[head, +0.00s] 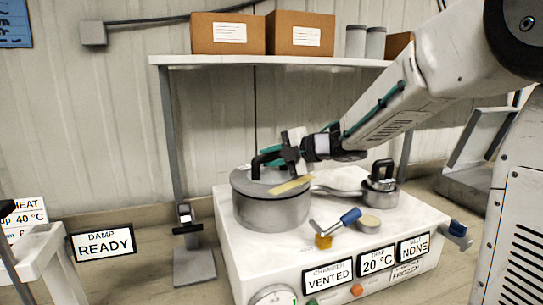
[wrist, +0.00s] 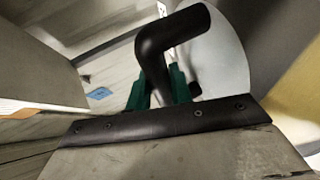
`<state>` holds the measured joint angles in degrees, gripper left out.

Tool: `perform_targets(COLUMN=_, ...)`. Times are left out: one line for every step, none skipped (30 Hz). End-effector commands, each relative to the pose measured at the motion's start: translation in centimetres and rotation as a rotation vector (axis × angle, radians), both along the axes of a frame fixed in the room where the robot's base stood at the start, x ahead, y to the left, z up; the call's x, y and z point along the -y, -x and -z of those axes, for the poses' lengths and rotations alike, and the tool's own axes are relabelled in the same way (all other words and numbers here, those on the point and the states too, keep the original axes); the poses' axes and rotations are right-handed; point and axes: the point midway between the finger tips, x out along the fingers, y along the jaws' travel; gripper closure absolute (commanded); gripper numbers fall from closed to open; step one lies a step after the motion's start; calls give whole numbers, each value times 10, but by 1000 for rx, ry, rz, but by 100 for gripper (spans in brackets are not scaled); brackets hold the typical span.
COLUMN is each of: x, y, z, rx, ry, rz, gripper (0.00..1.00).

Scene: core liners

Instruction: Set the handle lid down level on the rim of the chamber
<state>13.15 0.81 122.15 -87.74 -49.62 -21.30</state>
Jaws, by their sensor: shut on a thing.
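The chamber (head: 270,208) is a wide grey metal cylinder on the white bench unit in the head view. The grey handle lid (head: 250,182) is over its top and looks roughly level. I cannot tell whether it rests on the rim or hovers just above it. My gripper (head: 283,156) is at the lid's black handle (head: 262,162), coming from the upper right. In the wrist view the bent black handle (wrist: 168,45) stands between my green fingertips (wrist: 160,88), which are shut on it. My gripper hides part of the lid's far side.
A yellow strip (head: 290,185) lies at the lid's right front edge. A small pot (head: 380,194) with a black handle, a blue-handled valve (head: 350,216) and a round disc (head: 369,224) are to the right. A shelf (head: 300,62) with boxes is above.

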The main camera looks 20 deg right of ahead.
Motion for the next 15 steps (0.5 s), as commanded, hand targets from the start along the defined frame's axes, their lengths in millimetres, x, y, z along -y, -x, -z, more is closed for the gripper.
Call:
perform_targets(x=0, y=0, z=0, rx=2, ry=-1, rz=0, gripper=100)
perform_targets(x=0, y=0, z=0, rx=2, ry=-1, rz=0, gripper=100)
perform_targets(x=0, y=0, z=1, rx=2, ry=-1, rz=0, gripper=100)
perform_targets(x=0, y=0, z=1, rx=2, ry=-1, rz=0, gripper=100)
perform_targets(x=0, y=0, z=2, rx=2, ry=-1, rz=0, gripper=100)
perform_targets(x=0, y=0, z=3, rx=3, ry=0, rz=0, gripper=100)
perform_targets(x=0, y=0, z=3, rx=4, ry=0, rz=0, gripper=73)
perform_targets(x=0, y=0, z=2, rx=4, ry=0, rz=0, gripper=65)
perform_targets(x=0, y=0, z=3, rx=3, ry=0, rz=0, gripper=53)
perform_targets(x=0, y=0, z=3, rx=3, ry=0, rz=0, gripper=53)
perform_targets(x=0, y=0, z=3, rx=3, ry=0, rz=0, gripper=53)
perform_targets(x=0, y=0, z=3, rx=2, ry=-1, rz=0, gripper=53)
perform_targets(x=0, y=0, z=3, rx=1, ry=0, rz=0, gripper=53)
perform_targets(x=0, y=0, z=3, rx=1, ry=0, rz=0, gripper=53)
perform_targets(x=0, y=0, z=3, rx=1, ry=0, rz=0, gripper=53)
